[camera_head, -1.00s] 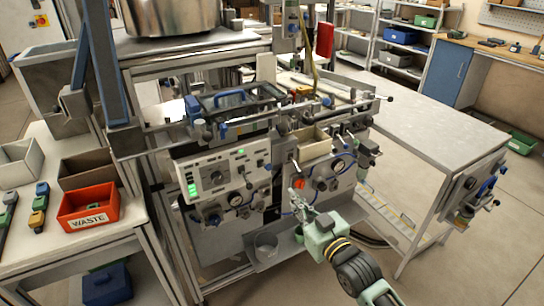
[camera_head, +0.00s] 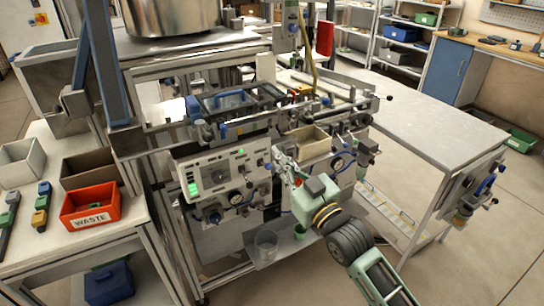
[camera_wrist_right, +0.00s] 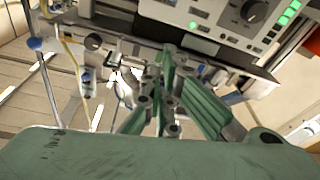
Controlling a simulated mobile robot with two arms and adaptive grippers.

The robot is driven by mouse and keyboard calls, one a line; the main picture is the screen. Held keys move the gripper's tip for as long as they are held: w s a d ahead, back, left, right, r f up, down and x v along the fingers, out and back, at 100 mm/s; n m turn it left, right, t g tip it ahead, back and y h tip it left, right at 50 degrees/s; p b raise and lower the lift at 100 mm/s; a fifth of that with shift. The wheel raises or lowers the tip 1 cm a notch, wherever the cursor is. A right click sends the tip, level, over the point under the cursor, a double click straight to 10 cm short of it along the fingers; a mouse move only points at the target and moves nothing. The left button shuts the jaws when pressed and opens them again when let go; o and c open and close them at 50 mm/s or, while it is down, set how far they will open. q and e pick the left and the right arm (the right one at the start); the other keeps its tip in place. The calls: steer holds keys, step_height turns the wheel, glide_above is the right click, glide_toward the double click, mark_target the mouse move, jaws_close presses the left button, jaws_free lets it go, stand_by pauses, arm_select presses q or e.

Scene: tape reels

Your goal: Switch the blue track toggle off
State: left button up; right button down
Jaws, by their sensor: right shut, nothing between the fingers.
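The control panel (camera_head: 220,172), a pale box with green lights and black dials, stands on the front of the machine. A tiny bluish toggle tip (camera_head: 268,166) seems to show at its right end, but it is too small to identify surely as the blue track toggle. My right gripper (camera_head: 277,158) is shut and empty, its fingertips close to the panel's right end; I cannot tell whether they touch anything. In the right wrist view, the green gripper (camera_wrist_right: 165,65) points toward the panel (camera_wrist_right: 215,18), which shows at the top. My left gripper is out of view.
Gauges and valves (camera_head: 340,162) sit right of the panel, close to my right arm. An open beige bin (camera_head: 308,144) is just above the gripper. A red waste bin (camera_head: 90,206) stands on the left table. A bare bench (camera_head: 430,122) extends right.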

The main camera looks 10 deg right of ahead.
steer(key=r+p, duration=0.1)
glide_above(265, 165)
steer(key=s, duration=0.3)
steer(key=f, duration=0.1)
steer(key=d+f, duration=0.1)
steer(key=f, duration=0.2)
steer(key=shift+w+d, duration=0.2)
steer(key=shift+d, duration=0.05)
steer(key=shift+s+f+t+b, duration=0.15)
steer(key=shift+f+t+b, duration=0.15)
steer(key=shift+b, duration=0.45)
